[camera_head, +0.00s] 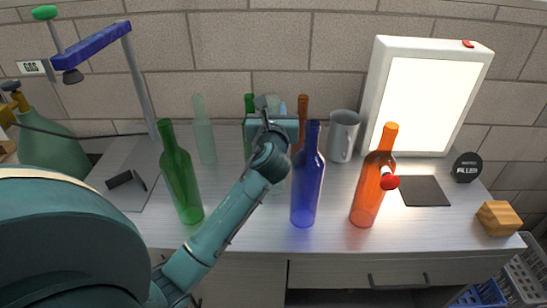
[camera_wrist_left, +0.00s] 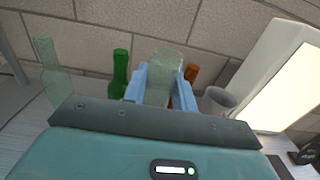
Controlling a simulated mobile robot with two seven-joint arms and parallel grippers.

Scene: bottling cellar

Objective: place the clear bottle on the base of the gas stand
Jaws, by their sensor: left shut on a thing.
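My left gripper (camera_head: 272,106) is at the middle of the bench, largely hidden by its own wrist in the head view. In the left wrist view its blue fingers (camera_wrist_left: 164,92) are shut on a clear, pale glass bottle (camera_wrist_left: 165,66). The arm hides most of this bottle in the head view; I cannot tell whether its foot touches the bench. The gas stand (camera_head: 137,70) is at the left, with a blue arm and green knob. Its flat grey base (camera_head: 128,200) carries a small black object (camera_head: 124,179). My right gripper is out of view.
Another pale glass bottle (camera_head: 204,132) and a green bottle (camera_head: 181,175) stand between gripper and stand. A blue bottle (camera_head: 307,180), orange bottle (camera_head: 370,188) and grey mug (camera_head: 343,135) stand right. Green and brown bottles (camera_wrist_left: 120,72) are behind. A light box (camera_head: 425,98) stands back right.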

